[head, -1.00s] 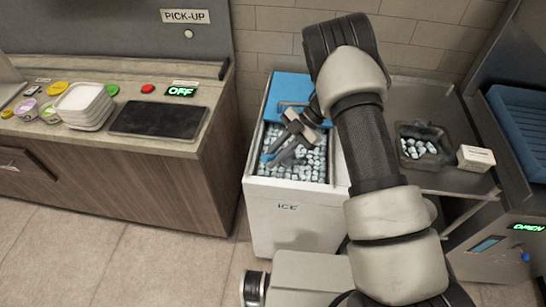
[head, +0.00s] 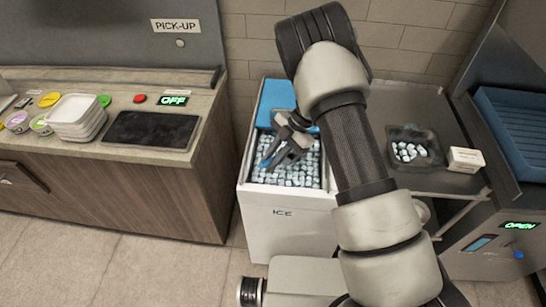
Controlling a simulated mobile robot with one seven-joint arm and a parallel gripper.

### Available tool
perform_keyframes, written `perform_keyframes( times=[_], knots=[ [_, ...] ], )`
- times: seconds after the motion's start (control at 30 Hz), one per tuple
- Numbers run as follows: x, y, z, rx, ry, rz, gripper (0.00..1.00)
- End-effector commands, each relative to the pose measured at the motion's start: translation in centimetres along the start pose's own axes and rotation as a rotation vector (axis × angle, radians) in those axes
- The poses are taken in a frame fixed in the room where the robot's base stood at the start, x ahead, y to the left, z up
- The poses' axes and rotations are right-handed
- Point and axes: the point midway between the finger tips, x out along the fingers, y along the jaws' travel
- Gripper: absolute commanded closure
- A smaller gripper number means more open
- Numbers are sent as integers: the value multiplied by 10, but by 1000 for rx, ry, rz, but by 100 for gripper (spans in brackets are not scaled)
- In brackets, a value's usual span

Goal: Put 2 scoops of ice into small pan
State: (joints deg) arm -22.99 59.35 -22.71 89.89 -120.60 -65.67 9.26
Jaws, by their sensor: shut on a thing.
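My gripper (head: 277,155) reaches down over the open white ice bin (head: 285,222), which is full of pale ice cubes (head: 293,176). It is shut on a small tool with a blue part (head: 267,161), probably a scoop. The tool's far end is hard to make out against the ice, and I cannot tell whether it holds any. The small pan (head: 432,160) is dark and stands on the counter right of my arm. Some ice cubes (head: 408,151) lie in it.
A white box (head: 465,159) stands just right of the pan. A blue bin lid (head: 274,96) covers the back of the bin. A blue tray (head: 520,130) is at far right. Stacked white containers (head: 76,117) and a dark pad (head: 152,130) are on the left counter.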

Motion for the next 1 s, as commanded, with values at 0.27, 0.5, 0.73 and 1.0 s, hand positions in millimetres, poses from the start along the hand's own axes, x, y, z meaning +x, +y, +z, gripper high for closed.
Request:
perform_keyframes(
  times=[0.27, 0.5, 0.73, 1.0],
  knots=[
    [-15, 5, -25, -13, -57, -2, 100],
    [-19, 6, -44, -24, -109, -6, 100],
    [-19, 7, -57, -32, -157, -7, 100],
    [-17, 7, -62, -37, -180, -8, 100]
  ],
)
